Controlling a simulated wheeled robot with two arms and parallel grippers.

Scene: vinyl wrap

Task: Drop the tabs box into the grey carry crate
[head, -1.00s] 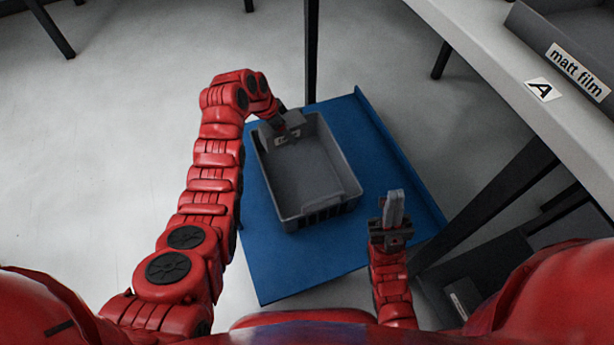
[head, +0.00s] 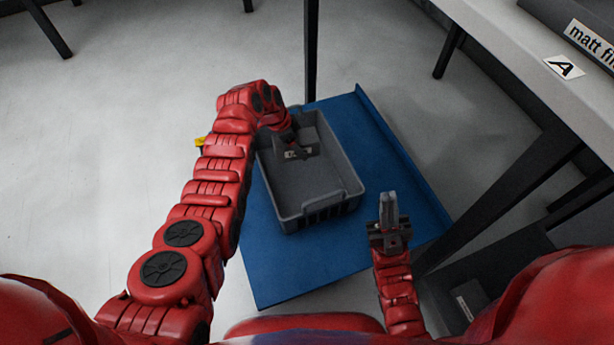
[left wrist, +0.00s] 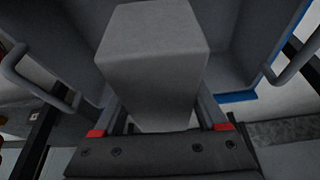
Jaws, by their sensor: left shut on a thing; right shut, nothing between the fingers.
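The tabs box is a plain grey block in the left wrist view (left wrist: 155,48), between the fingers of my left gripper (left wrist: 163,112). In the head view the left gripper (head: 292,140) is over the far part of the grey carry crate (head: 312,218), with a small pale label showing there. The left gripper is shut on the box. The crate is open-topped, and its walls surround the box in the left wrist view. I cannot tell whether the box touches the crate floor. My right gripper (head: 388,212) is shut and empty, to the right of the crate.
The crate stands on a blue platform (head: 300,270) with a raised right edge. A light table (head: 500,40) with an "A" card (head: 563,68) and a "matt film" bin (head: 590,40) is at the upper right. Its dark legs stand near the platform. A small yellow thing (head: 199,143) shows beside my left arm.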

